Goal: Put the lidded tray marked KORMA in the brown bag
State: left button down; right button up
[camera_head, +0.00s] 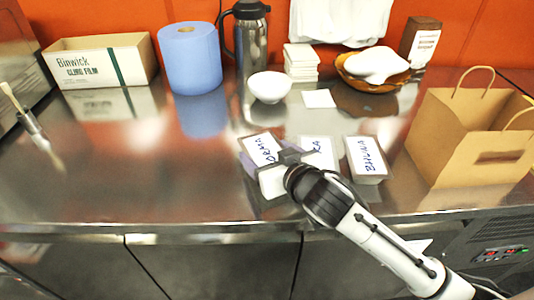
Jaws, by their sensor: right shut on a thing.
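The lidded tray marked KORMA (262,147) is at the middle of the steel counter, its white label partly covered so that "ORMA" reads. My right gripper (279,168) is shut on this tray at its near right side. The tray sits slightly turned; I cannot tell whether it is clear of the counter. The brown bag (445,125) stands upright at the right, with handles up and a cut-out in its front; its inside is hidden. My left gripper is not in view.
A tray ending in "KA" (322,148) and a tray marked BHUNA (366,158) stand between the KORMA tray and the bag. Behind are a white bowl (270,86), a blue roll (190,60), a flask (250,45) and a basket (372,82). The left counter is largely clear.

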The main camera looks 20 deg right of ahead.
jog(key=shift+r, duration=0.1)
jog(key=shift+f, duration=0.2)
jog(key=o, duration=1.3)
jog(key=shift+r, duration=0.25)
jog(key=v, duration=1.2)
jog(key=shift+f, duration=0.1)
